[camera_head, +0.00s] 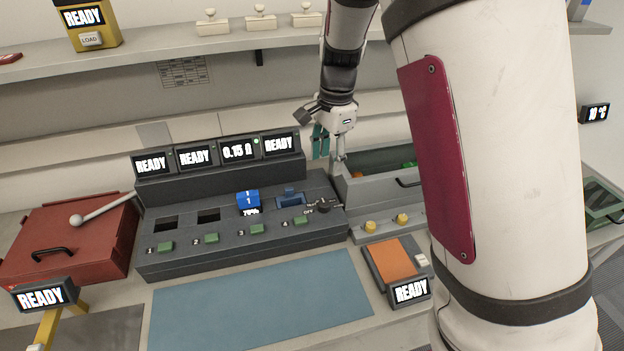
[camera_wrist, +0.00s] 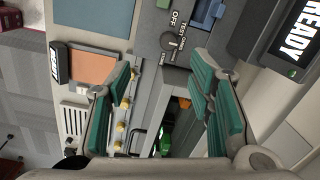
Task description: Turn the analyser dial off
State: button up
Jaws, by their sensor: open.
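The analyser (camera_head: 240,225) is a dark grey console on the bench with a row of displays along its back. Its black dial (camera_head: 324,206) sits at the console's right end. In the wrist view the dial (camera_wrist: 172,42) lies beyond the fingertips, with the labels OFF and TEST beside it; its exact setting is too small to read. My gripper (camera_head: 328,150) is above and behind the dial, apart from it. In the wrist view my gripper (camera_wrist: 166,75) shows two teal-padded fingers spread wide, with nothing between them.
A blue battery (camera_head: 248,201) stands in one console slot. A grey bin (camera_head: 372,190) with green items is right of the dial, with yellow knobs (camera_head: 370,227) in front. An orange pad (camera_head: 393,259) and blue mat (camera_head: 262,303) lie nearer. A shelf (camera_head: 190,48) runs behind.

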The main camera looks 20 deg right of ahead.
aim_at(324, 203)
jog(key=shift+m+h, duration=0.3)
jog(key=shift+m, duration=0.3)
jog(key=f, duration=0.5)
jog(key=w+f, duration=0.1)
jog(key=f, duration=0.5)
jog(key=w+f, duration=0.1)
jog(key=f, duration=0.4)
jog(key=shift+w+d+f+p, duration=0.1)
jog(key=shift+w+f+p, duration=0.15)
jog(key=shift+p, duration=0.1)
grip_shut()
